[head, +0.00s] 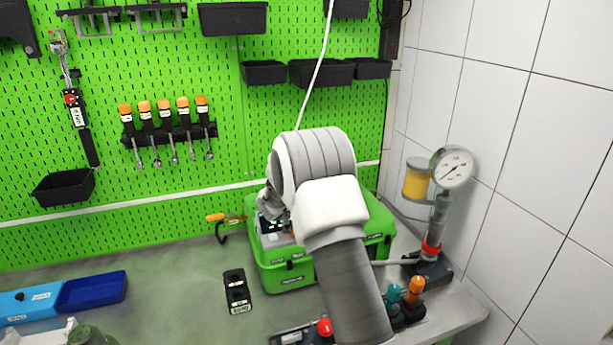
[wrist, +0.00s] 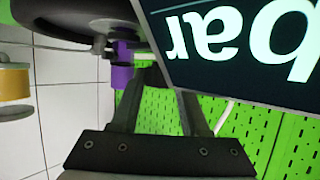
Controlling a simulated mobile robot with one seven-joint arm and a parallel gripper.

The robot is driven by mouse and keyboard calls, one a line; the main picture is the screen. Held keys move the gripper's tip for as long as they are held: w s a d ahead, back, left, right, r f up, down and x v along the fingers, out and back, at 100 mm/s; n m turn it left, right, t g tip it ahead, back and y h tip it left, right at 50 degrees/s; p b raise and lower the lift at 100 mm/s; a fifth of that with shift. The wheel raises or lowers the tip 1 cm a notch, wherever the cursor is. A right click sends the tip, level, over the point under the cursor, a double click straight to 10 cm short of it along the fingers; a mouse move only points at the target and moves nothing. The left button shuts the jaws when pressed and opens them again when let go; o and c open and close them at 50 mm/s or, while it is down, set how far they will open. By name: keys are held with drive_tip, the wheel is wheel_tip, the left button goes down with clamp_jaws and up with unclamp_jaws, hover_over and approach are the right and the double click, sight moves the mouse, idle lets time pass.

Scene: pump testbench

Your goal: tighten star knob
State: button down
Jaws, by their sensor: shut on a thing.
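My gripper (wrist: 158,84) shows in the wrist view, its two dark fingers closed in around a small black part that looks like the star knob (wrist: 152,76). The knob is mostly hidden by the fingers and the panel, so its lobes cannot be made out. A purple fitting (wrist: 122,72) stands beside the left finger. In the head view my white and grey arm reaches over the green case (head: 287,279) and hides most of its top. The gripper's fingertips and the knob cannot be made out there.
A dark display panel with "bar" (wrist: 228,40) is very close to the fingers. A dark round part (wrist: 75,28) is at upper left. A pressure gauge (head: 453,167) stands right of the case, near the tiled wall. A black holder (head: 237,291) lies on the bench.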

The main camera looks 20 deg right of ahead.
drive_tip(key=shift+r+m+g+h+p, duration=0.1)
drive_tip(key=shift+m+g+h+p, duration=0.75)
drive_tip(key=shift+p, duration=1.3)
drive_tip(key=shift+f+m+g+p, duration=0.2)
drive_tip(key=shift+m+g+p, duration=0.25)
drive_tip(key=shift+m+p, duration=0.15)
drive_tip(key=shift+c, duration=2)
unclamp_jaws()
drive_tip(key=b+v, duration=0.3)
drive_tip(key=v, duration=1.4)
drive_tip(key=shift+a+f, duration=0.15)
drive_tip(key=shift+a, duration=0.2)
